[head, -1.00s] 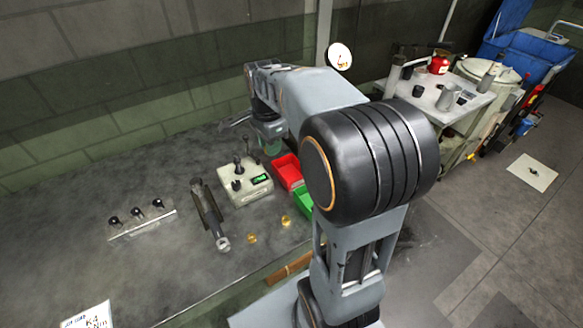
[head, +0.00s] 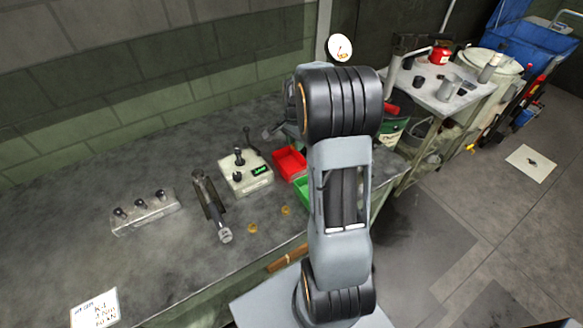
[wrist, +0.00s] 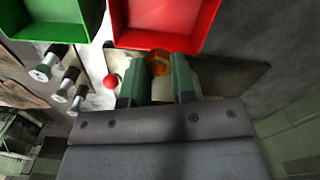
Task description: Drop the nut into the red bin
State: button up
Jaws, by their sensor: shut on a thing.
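My gripper (wrist: 158,80) shows in the wrist view with two green fingers shut on an amber nut (wrist: 158,63), held at the fingertips. The red bin (wrist: 200,28) lies just beyond the fingertips in that view, with its near wall close to the nut. I cannot tell the gripper's height over the bench. In the head view the red bin (head: 291,164) stands on the bench, left of my arm.
A green bin (wrist: 45,18) sits beside the red one. Two amber nuts (head: 252,228) (head: 286,210) lie on the bench. A control box (head: 247,180) with levers and a dark tool (head: 208,200) stand left of the bins.

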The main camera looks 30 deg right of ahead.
aim_at(295, 165)
jog(key=shift+f+b, duration=1.15)
jog(key=shift+f, duration=0.7)
jog(key=o, duration=1)
notch_tip(295, 165, up, 14)
jog(key=shift+f, duration=0.1)
